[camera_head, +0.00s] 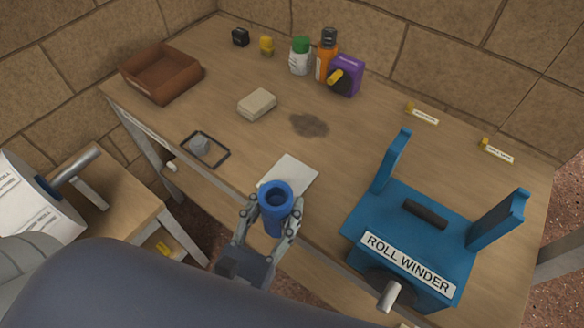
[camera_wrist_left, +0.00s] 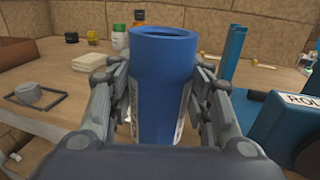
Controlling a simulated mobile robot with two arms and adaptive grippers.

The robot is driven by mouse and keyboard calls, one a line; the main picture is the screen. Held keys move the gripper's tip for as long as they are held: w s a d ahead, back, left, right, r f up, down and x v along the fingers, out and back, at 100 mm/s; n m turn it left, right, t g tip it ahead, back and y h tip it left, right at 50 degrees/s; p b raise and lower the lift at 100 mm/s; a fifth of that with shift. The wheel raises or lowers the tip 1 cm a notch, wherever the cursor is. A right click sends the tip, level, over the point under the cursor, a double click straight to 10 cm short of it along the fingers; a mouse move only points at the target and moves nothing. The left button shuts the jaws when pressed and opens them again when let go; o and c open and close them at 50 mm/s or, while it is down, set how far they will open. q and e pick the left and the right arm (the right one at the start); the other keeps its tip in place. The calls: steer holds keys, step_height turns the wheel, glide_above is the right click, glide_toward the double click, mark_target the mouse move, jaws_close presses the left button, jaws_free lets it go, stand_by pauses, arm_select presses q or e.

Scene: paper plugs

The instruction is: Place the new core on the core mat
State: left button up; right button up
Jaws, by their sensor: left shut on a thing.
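My left gripper (camera_head: 268,218) is shut on a blue hollow core (camera_head: 277,200), which it holds upright with its open end up. The core also fills the middle of the left wrist view (camera_wrist_left: 163,85), between the two fingers, with a pale label on its side. A pale flat sheet (camera_head: 294,174), which looks like the core mat, lies on the workbench just behind the core. The core hides its near part in the head view. I cannot tell how high the core is above the bench. My right gripper is not in view.
The blue roll winder (camera_head: 410,235) stands to the right. A black square frame with a grey lump (camera_head: 200,146) lies to the left. Behind are a beige block (camera_head: 257,104), brown tray (camera_head: 162,74), bottles (camera_head: 300,56) and a purple box (camera_head: 346,76). A white roll (camera_head: 40,205) is at far left.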

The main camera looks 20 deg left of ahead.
arm_select(q)
steer(key=shift+w+a+f+p, duration=0.45)
steer(key=shift+w+f, duration=0.35)
steer(key=shift+w, duration=1.55)
steer(key=shift+w+a+f+p, duration=0.3)
steer(key=shift+w+f+p, duration=0.4)
steer(key=shift+w, duration=1.6)
steer(key=shift+w+a+f+p, duration=0.35)
steer(key=shift+w+f, duration=0.6)
steer(key=shift+w, duration=1.4)
steer(key=shift+f, duration=0.1)
steer(key=o, duration=1.1)
